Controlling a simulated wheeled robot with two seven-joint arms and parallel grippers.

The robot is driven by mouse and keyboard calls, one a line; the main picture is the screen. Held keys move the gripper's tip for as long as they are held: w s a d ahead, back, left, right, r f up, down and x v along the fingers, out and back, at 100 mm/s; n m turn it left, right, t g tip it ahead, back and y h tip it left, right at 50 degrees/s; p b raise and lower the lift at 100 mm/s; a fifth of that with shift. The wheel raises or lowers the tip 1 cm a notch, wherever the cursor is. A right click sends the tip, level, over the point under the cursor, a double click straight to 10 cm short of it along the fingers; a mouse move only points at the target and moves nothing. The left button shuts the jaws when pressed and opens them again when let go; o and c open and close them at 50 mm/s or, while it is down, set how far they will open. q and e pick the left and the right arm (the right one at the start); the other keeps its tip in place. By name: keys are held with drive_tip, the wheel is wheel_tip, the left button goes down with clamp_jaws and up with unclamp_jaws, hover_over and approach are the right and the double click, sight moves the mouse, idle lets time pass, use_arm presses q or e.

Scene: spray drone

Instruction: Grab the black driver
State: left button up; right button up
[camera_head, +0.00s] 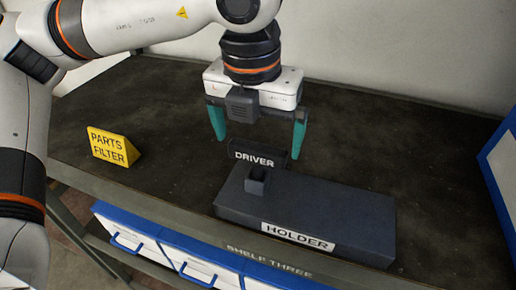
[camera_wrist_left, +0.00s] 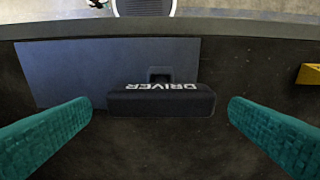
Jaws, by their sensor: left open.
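The black driver (camera_head: 262,156), a dark block with white DRIVER lettering, sits at the back edge of the dark grey holder (camera_head: 350,215). My left gripper (camera_head: 259,138) is open above and behind the driver, with its two teal fingers pointing down. In the left wrist view the driver (camera_wrist_left: 161,99) lies between the open fingers (camera_wrist_left: 160,125), with a gap on each side. The holder (camera_wrist_left: 80,70) shows beyond it, with a small raised socket partly hidden behind the driver. My right gripper is in neither view.
A yellow PARTS FILTER block (camera_head: 113,147) stands at the left of the dark shelf top (camera_head: 165,95). A blue-edged white panel (camera_head: 503,175) stands at the right. Blue-and-white drawers (camera_head: 150,245) lie below the front edge. The shelf behind the gripper is clear.

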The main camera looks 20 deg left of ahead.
sight(258, 147)
use_arm(q)
drive_tip(key=shift+w+a+f+p, duration=0.15)
drive_tip(key=shift+f+p, duration=0.15)
drive_tip(key=shift+f, duration=0.65)
drive_tip(key=shift+w+d+f+p, duration=0.15)
drive_tip(key=shift+f+p, duration=0.15)
drive_tip(key=shift+f, duration=0.6)
drive_tip(key=c, duration=0.8)
drive_tip(key=shift+a, duration=0.1)
drive_tip(key=shift+c, duration=0.2)
drive_tip(key=shift+r, duration=0.2)
